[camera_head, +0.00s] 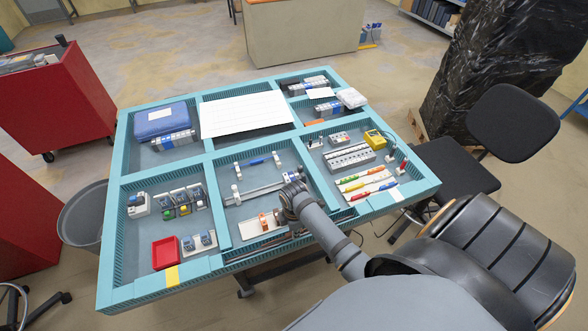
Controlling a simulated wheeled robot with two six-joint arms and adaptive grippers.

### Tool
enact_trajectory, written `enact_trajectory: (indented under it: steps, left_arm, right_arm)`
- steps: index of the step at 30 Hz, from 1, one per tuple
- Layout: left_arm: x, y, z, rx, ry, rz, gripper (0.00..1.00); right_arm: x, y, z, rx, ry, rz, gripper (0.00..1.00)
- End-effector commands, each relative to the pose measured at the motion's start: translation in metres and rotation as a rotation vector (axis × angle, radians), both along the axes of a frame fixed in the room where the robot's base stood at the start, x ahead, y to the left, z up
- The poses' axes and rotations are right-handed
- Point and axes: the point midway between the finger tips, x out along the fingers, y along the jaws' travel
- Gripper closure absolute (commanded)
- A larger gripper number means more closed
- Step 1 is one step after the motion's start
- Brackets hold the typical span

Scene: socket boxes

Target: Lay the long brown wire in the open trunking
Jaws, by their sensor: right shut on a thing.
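My right gripper (290,178) is over the right side of the front middle compartment of the bench. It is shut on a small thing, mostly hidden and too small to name. A long grey channel (258,192) lies across this compartment, its right end reaching the gripper; I cannot tell whether it is the open trunking. Teal slotted trunking (206,192) also frames the compartments. Thin dark lines run along the front edge (272,243); I cannot tell whether one is the brown wire. My left gripper is not in view.
A blue rod (257,161) sits between white holders. A white plate with orange parts (262,223) lies in front. A red tray (165,252) and socket boxes (181,201) are left; breakers (349,157) and coloured screwdrivers (365,183) are right.

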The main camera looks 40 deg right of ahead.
Motion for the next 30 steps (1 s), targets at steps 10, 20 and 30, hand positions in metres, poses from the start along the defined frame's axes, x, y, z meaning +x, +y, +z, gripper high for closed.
enact_trajectory:
  steps: [10,20,30]
  left_arm:
    - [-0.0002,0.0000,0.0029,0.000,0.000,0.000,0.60]
    - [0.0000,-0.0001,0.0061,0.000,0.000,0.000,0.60]
    - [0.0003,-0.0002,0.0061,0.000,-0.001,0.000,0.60]
  right_arm:
    - [-0.0002,0.0002,0.0008,0.000,0.001,0.000,1.00]
    - [-0.0002,0.0003,-0.0005,0.000,0.001,0.000,1.00]
    - [-0.0002,0.0003,-0.0004,0.000,0.000,0.000,0.57]
